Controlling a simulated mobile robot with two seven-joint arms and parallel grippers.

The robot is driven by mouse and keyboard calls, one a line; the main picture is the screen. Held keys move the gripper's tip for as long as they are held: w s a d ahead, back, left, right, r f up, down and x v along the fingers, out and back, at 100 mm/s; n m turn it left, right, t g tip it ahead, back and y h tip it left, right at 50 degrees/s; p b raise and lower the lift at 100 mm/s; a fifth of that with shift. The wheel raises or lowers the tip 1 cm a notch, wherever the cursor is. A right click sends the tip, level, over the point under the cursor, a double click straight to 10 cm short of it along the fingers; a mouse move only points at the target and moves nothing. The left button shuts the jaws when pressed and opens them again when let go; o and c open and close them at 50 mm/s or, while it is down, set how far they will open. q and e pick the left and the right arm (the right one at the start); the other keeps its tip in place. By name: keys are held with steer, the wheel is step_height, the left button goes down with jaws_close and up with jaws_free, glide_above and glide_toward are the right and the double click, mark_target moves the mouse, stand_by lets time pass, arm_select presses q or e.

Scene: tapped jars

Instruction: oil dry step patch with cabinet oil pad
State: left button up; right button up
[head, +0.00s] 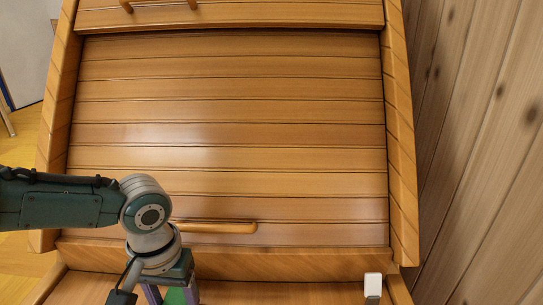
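A wooden cabinet has a slatted front (230,120) that looks closed, with a wooden bar handle (215,228) low on it. My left gripper (172,298) points down at the bottom edge of the head view, below and just left of the handle. Its fingertips are cut off by the frame. Something green shows between its fingers; I cannot tell whether it is a held thing or something behind. My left wrist covers the left end of the handle. No oil pad and no dry step patch can be made out. My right gripper is out of view.
A wooden ledge (290,293) runs below the slatted front, with a small white block (373,285) near its right end. An upper wooden panel (270,14) has another handle (160,4). A plank wall (480,150) stands close on the right. Wooden floor (20,150) shows at left.

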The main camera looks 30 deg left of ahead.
arm_select(q)
steer(key=shift+f+b, duration=0.7)
steer(key=shift+f, duration=0.25)
stand_by(1.2)
steer(key=shift+w+d, duration=0.1)
steer(key=shift+w+d+r, duration=0.1)
steer(key=shift+w+d, duration=0.45)
steer(key=shift+d, duration=0.4)
steer(key=shift+w+d, duration=0.55)
steer(key=shift+d, duration=0.35)
steer(key=shift+w+d+r, duration=0.1)
steer(key=shift+w+d, duration=0.4)
steer(key=shift+d, duration=0.3)
steer(key=shift+f, duration=0.2)
steer(key=shift+d, duration=0.1)
